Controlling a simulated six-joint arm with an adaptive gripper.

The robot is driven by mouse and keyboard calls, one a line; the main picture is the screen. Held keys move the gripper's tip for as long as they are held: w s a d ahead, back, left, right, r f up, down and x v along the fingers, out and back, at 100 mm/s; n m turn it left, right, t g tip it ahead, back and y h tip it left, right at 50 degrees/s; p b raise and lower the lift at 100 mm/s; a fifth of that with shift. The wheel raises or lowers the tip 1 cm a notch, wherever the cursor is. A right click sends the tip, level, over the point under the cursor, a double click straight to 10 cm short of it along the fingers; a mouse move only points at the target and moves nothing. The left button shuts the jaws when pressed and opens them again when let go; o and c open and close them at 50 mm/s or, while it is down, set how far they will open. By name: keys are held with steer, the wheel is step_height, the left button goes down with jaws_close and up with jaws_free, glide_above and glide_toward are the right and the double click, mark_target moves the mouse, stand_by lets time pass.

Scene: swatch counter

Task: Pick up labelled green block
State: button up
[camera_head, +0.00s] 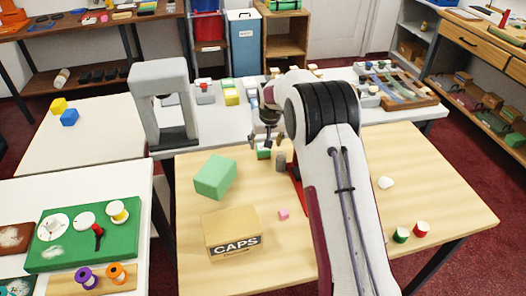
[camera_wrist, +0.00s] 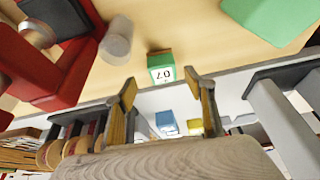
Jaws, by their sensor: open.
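A small green block (camera_head: 263,153) with a white label stands near the back edge of the light wooden table (camera_head: 335,235). In the wrist view the labelled green block (camera_wrist: 160,60) shows a white face marked with digits like "07", upside down. My gripper (camera_head: 266,141) is just above and behind it in the head view. In the wrist view my gripper (camera_wrist: 160,80) is open, its two fingers apart, with the block visible ahead between the tips. I see nothing held. Whether a finger touches the block cannot be told.
A grey cylinder (camera_head: 280,161) stands close beside the block, with a red object (camera_head: 297,184) near it, partly hidden by my arm. A larger plain green block (camera_head: 215,176), a CAPS box (camera_head: 231,222) and a pink cube (camera_head: 283,214) lie nearer. A grey arch (camera_head: 159,76) stands left.

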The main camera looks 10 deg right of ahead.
mark_target(264, 149)
steer(key=shift+f, duration=0.1)
steer(key=shift+a+x, duration=0.2)
steer(key=shift+x, duration=2.3)
steer(key=shift+s, duration=0.1)
steer(key=c, duration=1.1)
